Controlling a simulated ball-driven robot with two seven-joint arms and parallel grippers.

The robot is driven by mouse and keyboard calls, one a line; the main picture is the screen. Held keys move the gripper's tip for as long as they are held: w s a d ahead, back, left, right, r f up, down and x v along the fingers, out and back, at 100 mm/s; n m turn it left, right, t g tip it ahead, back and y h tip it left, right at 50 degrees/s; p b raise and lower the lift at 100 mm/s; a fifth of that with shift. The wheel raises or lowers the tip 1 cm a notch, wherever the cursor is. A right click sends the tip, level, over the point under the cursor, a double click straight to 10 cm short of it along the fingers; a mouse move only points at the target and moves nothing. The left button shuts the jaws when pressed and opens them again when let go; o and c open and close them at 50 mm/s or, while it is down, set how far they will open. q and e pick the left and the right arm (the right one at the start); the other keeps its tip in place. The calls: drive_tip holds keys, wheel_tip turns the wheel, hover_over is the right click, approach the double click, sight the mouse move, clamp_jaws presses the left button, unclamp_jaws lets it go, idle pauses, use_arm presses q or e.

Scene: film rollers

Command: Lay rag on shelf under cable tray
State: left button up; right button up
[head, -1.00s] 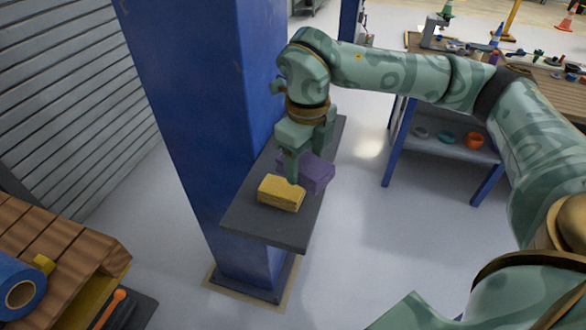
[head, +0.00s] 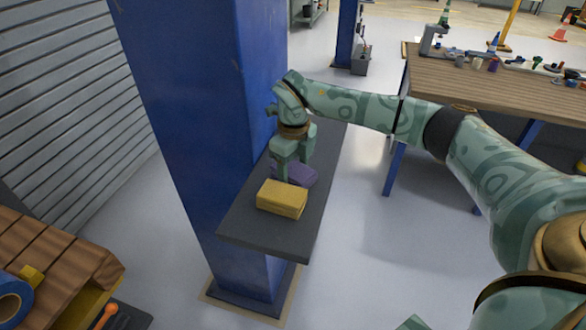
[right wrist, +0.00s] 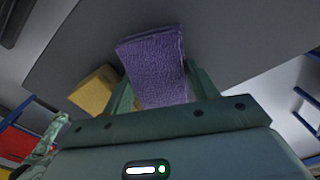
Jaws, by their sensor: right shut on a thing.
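A folded purple rag (head: 302,176) is at the dark grey shelf (head: 262,233) on the blue column. My right gripper (head: 291,176) points down over the shelf and is shut on the purple rag. The right wrist view shows the rag (right wrist: 155,65) between the fingers, with the shelf (right wrist: 75,45) behind it. The rag looks at or very near the shelf surface; I cannot tell whether it touches. A folded yellow cloth (head: 282,197) lies on the shelf just in front of the rag. My left gripper is not in view. I see no cable tray.
The blue column (head: 205,130) rises along the shelf's left side. A wooden-topped workbench (head: 480,85) with tools stands at the right. A slatted wooden surface (head: 50,250) with a blue roll (head: 12,300) is at lower left. The shelf's near end is bare.

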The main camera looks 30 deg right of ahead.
sight(294, 167)
drive_tip(key=o, duration=0.6)
wheel_tip(294, 167, up, 12)
drive_tip(key=p, duration=0.3)
drive_tip(key=shift+r, duration=0.1)
